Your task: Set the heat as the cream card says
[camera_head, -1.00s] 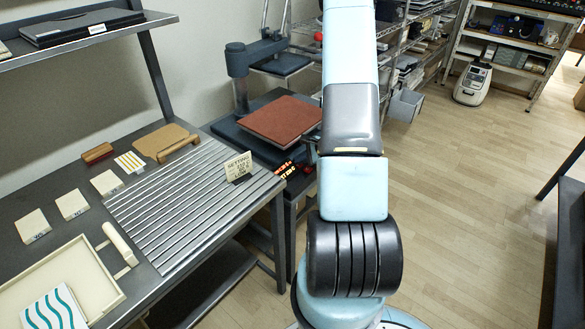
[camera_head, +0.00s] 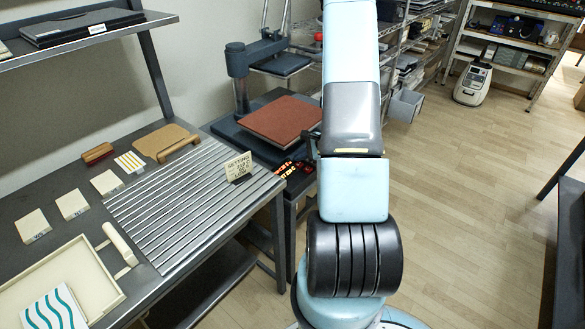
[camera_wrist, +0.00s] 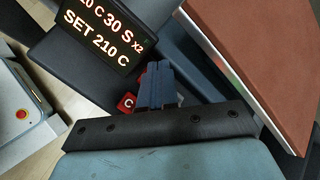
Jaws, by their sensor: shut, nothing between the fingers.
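The cream card (camera_head: 238,166) stands upright on the ribbed top of the bench; its heading reads SETTING, but the smaller lines are too small to read surely. The press's dark control box with a lit display (camera_wrist: 100,32) fills the upper left of the wrist view. Its lower line reads SET 210 C, and the line above, partly cut, ends in 30 S x2. A red key marked C (camera_wrist: 127,103) lies just left of my gripper (camera_wrist: 158,72). My gripper is shut and empty, with its fingers over the keys beside the display and hiding part of them. Contact cannot be told.
The press has a brown-red pad (camera_head: 281,119) right of the fingers in the wrist view. The bench holds cream tiles (camera_head: 73,204), a cream tray (camera_head: 70,278) and a wooden board (camera_head: 168,142). A red emergency button (camera_wrist: 22,115) shows at left.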

